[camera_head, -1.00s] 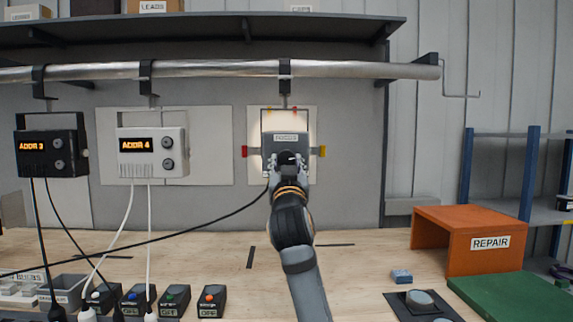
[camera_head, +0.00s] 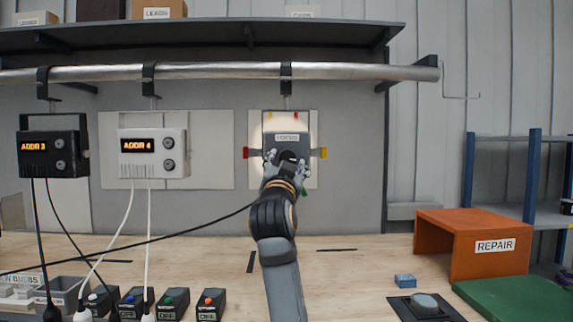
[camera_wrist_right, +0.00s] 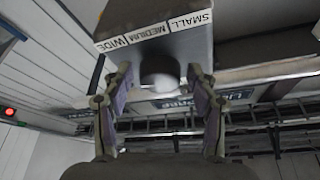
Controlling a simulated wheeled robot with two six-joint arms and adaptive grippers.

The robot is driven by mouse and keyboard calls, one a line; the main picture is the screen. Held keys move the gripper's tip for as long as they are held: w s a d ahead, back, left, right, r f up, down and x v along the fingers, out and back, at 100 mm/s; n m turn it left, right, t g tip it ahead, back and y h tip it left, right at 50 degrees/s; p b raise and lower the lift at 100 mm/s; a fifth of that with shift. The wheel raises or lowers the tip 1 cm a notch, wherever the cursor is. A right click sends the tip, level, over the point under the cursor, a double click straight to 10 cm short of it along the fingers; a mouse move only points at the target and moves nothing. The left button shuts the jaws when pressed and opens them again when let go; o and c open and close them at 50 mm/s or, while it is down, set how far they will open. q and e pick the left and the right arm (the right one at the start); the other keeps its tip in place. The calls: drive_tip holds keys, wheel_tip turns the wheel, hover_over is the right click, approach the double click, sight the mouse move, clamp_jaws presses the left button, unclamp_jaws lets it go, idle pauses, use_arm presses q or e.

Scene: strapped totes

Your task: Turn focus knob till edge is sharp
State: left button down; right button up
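The grey lamp housing labelled FOCUS (camera_head: 287,138) hangs from the rail in front of a white panel, with a pale glow around it. My right gripper (camera_head: 286,160) is at its lower front and hides part of it. In the right wrist view, the housing (camera_wrist_right: 160,12) carries the words SMALL, MEDIUM and WIDE. A round grey knob (camera_wrist_right: 160,70) lies between the fingers of the right gripper (camera_wrist_right: 160,84). The fingers are open on both sides of it, with gaps showing. How sharp the light's edge is cannot be told. My left gripper is not in view.
Two units reading ADDR 3 (camera_head: 54,154) and ADDR 4 (camera_head: 152,153) hang to the left. A black cable (camera_head: 150,241) crosses toward the lamp. Switch boxes (camera_head: 172,303) line the bench's front left. An orange REPAIR stand (camera_head: 475,240) is at right. The middle bench is mostly clear.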

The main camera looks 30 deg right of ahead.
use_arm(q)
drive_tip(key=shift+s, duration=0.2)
use_arm(e)
drive_tip(key=v, duration=0.7)
drive_tip(key=shift+s+a, duration=0.15)
drive_tip(key=shift+s, duration=0.05)
